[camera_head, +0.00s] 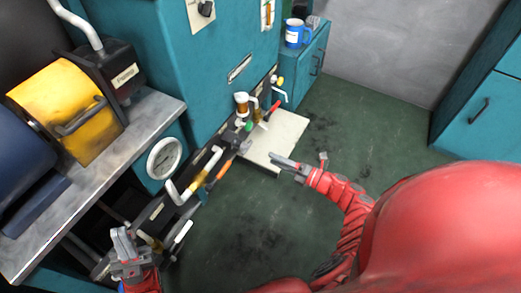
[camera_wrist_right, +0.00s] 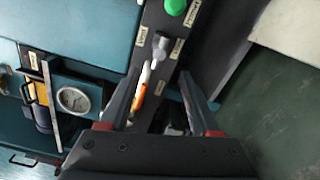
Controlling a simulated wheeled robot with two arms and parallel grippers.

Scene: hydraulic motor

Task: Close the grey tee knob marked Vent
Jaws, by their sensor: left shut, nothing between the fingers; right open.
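The grey tee knob (camera_wrist_right: 160,42) stands on the dark panel strip in the right wrist view, between the green knob and an orange-handled lever. A small label beside it may read Vent, but the text is too small to be sure. In the head view the grey knob (camera_head: 243,147) is small, left of my right gripper. My right gripper (camera_head: 274,160) is open and empty, apart from the knob. In the wrist view its fingers (camera_wrist_right: 160,78) point toward the knob. My left gripper (camera_head: 122,234) is shut and empty at lower left, near the strip's near end.
An orange-handled lever (camera_wrist_right: 139,96) and a green knob (camera_wrist_right: 175,7) flank the grey knob. A pressure gauge (camera_head: 164,158) and a metal bench (camera_head: 95,180) with a yellow motor (camera_head: 66,105) are at left. A pale plate (camera_head: 285,135) lies beyond the strip. The green floor at right is clear.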

